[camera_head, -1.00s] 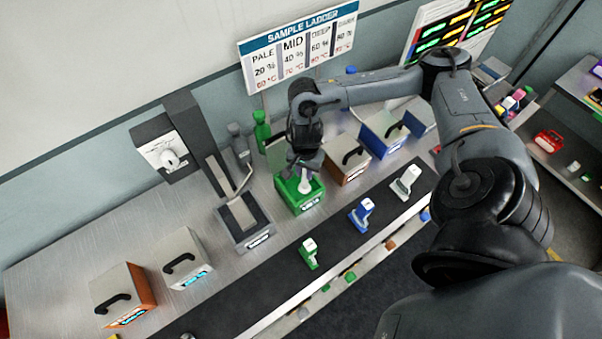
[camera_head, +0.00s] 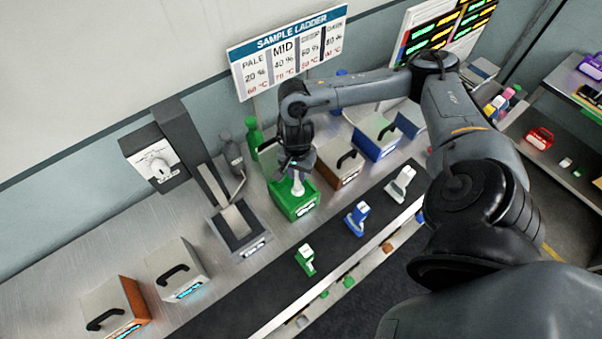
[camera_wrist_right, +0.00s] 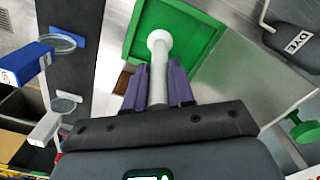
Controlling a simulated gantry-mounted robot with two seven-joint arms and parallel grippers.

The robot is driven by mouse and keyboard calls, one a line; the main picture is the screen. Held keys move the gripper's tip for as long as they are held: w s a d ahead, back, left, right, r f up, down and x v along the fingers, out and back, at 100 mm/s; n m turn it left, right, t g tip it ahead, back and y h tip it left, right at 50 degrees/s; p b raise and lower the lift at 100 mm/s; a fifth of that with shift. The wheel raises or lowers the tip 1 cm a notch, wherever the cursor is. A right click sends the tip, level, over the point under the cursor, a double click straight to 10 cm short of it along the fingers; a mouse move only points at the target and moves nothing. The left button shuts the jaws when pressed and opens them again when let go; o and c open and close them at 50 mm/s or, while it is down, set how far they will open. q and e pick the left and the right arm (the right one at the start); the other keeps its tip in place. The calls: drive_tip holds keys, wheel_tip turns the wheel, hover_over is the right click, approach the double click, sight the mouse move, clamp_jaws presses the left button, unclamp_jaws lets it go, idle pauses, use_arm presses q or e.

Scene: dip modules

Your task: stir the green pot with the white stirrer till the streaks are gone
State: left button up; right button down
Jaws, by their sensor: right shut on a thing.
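The green pot (camera_head: 297,209) stands on the metal counter behind the dark strip, its top open. It also shows in the right wrist view (camera_wrist_right: 203,13), with a green inside. The white stirrer (camera_head: 298,187) is upright over the pot, its round end at the pot's opening. In the right wrist view the stirrer (camera_wrist_right: 158,75) runs between the purple fingers. My right gripper (camera_head: 295,168) is shut on the stirrer, above the pot. I cannot make out streaks in the pot from here. My left gripper is not in view.
A grey scale-like station (camera_head: 238,228) stands left of the pot, an orange-brown box (camera_head: 340,166) right of it. Green (camera_head: 305,259), blue (camera_head: 356,218) and white (camera_head: 400,182) handled pieces stand on the dark strip in front. A green bottle (camera_head: 254,134) is behind.

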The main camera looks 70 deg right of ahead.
drive_tip(key=shift+w, duration=0.9)
wheel_tip(320, 180, up, 10)
drive_tip(key=p, duration=0.8)
drive_tip(key=shift+f+p, duration=0.25)
drive_tip(key=shift+p, duration=0.15)
drive_tip(key=shift+a, duration=0.1)
